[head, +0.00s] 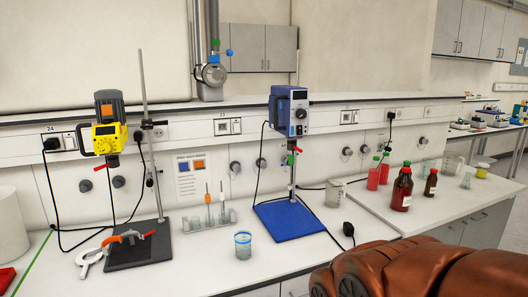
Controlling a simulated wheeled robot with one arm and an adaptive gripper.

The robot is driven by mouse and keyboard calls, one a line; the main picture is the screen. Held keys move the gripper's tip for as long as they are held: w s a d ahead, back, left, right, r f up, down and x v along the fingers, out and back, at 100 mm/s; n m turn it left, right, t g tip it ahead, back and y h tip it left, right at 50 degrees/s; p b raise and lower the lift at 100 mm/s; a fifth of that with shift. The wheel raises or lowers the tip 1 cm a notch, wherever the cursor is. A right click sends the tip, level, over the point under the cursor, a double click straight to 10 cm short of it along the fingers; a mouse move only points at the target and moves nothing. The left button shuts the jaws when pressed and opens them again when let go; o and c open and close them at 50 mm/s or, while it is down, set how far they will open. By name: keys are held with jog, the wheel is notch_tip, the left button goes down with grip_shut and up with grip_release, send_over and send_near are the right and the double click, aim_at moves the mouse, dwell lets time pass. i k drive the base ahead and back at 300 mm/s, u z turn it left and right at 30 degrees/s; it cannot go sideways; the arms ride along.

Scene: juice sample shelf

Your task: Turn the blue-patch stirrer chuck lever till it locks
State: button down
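The blue stirrer (290,111) is clamped on an upright rod above a blue base plate (289,220), right of centre. A small red lever (296,149) sticks out at the chuck area below its motor housing, with a small green part (291,160) just under it. The lever is too small to tell whether it is locked. A yellow stirrer (110,133) with an orange patch stands at the left, with a red lever (100,167) below it. My copper-coloured arm fills the lower right corner. My gripper's fingers do not show.
A notice (190,176) with blue and orange patches hangs behind. Red bottles (401,189) and glassware stand on the right bench. Black cables run down near both stands.

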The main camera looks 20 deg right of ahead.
aim_at(292, 144)
jog(key=u, duration=0.75)
jog(key=i, duration=1.1)
jog(key=z, duration=0.1)
